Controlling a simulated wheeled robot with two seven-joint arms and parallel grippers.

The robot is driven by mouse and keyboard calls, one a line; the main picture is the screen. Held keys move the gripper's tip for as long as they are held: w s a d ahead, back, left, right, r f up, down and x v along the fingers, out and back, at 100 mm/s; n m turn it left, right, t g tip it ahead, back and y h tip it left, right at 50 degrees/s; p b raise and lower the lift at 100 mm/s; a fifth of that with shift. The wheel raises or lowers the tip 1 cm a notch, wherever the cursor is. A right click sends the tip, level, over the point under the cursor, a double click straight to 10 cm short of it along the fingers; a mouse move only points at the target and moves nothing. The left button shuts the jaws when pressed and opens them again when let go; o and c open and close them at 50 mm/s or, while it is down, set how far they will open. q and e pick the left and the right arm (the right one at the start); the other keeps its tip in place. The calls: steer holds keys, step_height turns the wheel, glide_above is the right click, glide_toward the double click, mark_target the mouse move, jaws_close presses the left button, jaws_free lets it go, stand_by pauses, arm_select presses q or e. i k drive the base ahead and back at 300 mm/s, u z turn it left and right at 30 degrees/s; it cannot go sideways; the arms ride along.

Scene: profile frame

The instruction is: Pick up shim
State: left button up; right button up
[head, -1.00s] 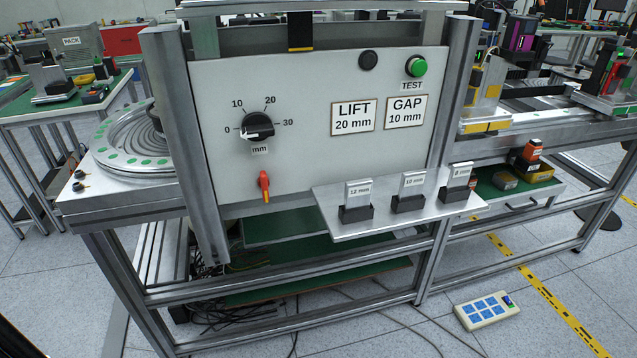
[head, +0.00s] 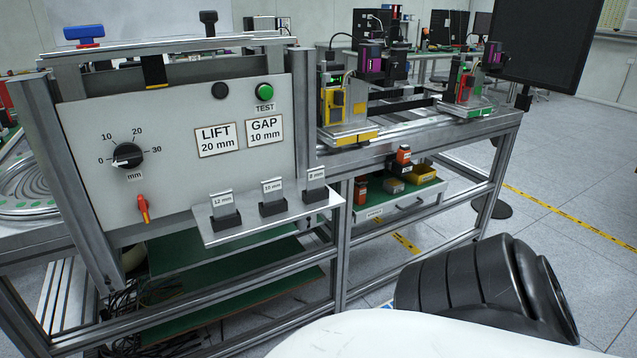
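Three shims stand upright in black holders on a small metal shelf (head: 245,235) at the front of the panel. From left to right they are the 12 mm shim (head: 222,199), the 10 mm shim (head: 271,186) and the 8 mm shim (head: 316,175). The GAP label (head: 265,131) on the panel reads 10 mm, and the LIFT label (head: 216,140) reads 20 mm. A black and white part of my own body fills the lower right. Neither gripper is in view.
The panel carries a black dial (head: 127,156), a red lever (head: 143,208) and a green TEST button (head: 265,91). A bench with fixtures (head: 345,115) and a drawer with small bins (head: 418,174) stands to the right. Open floor lies right, with yellow tape.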

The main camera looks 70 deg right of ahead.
mark_target(272, 189)
steer(key=k, duration=0.4)
steer(key=z, duration=1.1)
